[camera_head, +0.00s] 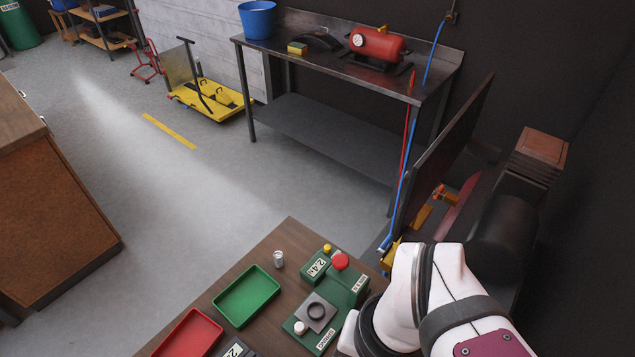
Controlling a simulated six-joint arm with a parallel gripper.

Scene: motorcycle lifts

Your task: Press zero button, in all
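A green device (351,290) stands on the wooden tabletop at the bottom centre. It has a small display (315,266) that seems to read 2.4, a yellow button (327,248), a large red round button (340,261) and a white round knob or button (300,328). A grey square plate with a dark ring (316,311) sits on it. Its labels are too small to read surely, so I cannot tell which button is zero. A second display (235,350) is cut off at the bottom edge. My white arm reaches in at bottom right; my gripper is out of view.
A green tray (246,295) and a red tray (190,335) lie left of the device. A metal workbench (300,60) with a red tank (377,44) stands behind; open floor lies left.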

